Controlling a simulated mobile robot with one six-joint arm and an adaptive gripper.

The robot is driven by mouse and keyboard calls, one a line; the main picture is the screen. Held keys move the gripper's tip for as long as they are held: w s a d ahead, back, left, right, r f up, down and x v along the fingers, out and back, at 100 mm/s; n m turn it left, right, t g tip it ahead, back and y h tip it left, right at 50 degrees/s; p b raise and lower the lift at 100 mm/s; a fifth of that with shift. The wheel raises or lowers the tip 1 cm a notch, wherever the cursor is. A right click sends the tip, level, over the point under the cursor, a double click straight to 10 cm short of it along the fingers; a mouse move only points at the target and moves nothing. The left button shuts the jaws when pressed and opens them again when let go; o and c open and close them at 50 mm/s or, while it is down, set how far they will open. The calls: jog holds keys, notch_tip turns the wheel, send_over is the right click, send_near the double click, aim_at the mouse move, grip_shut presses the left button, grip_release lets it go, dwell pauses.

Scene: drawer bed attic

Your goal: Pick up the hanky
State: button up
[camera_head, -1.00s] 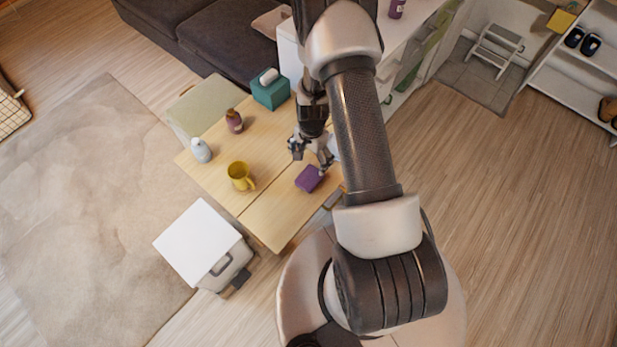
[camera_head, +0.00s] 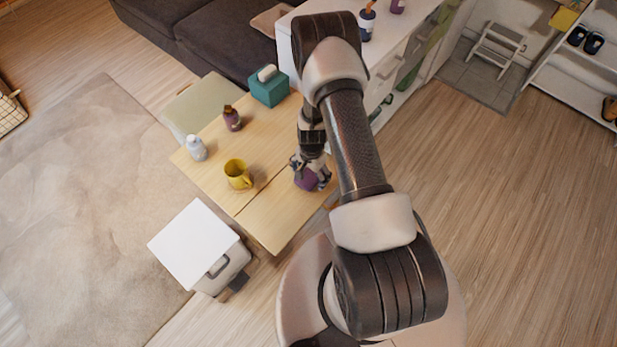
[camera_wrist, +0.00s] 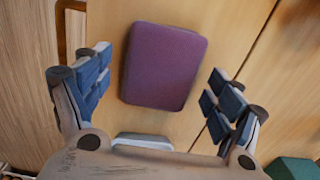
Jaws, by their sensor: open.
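The hanky (camera_head: 304,183) is a purple, folded, rounded block lying on the wooden table near its right end. In the wrist view the hanky (camera_wrist: 163,66) lies flat between the two open fingers, with a gap on each side. My gripper (camera_head: 311,170) is above it and partly hides it in the head view. In the wrist view my gripper (camera_wrist: 157,84) is open and empty, with blue pads on its fingers.
On the table (camera_head: 275,222) stand a yellow mug (camera_head: 237,174), a white bottle (camera_head: 196,148), a dark bottle (camera_head: 232,118) and a teal tissue box (camera_head: 268,88). A white-topped bin (camera_head: 193,244) is at the front left. A white cabinet (camera_head: 385,70) stands behind.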

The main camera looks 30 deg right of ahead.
jog(key=shift+r, duration=0.1)
jog(key=c, duration=1.1)
jog(key=shift+r, duration=0.1)
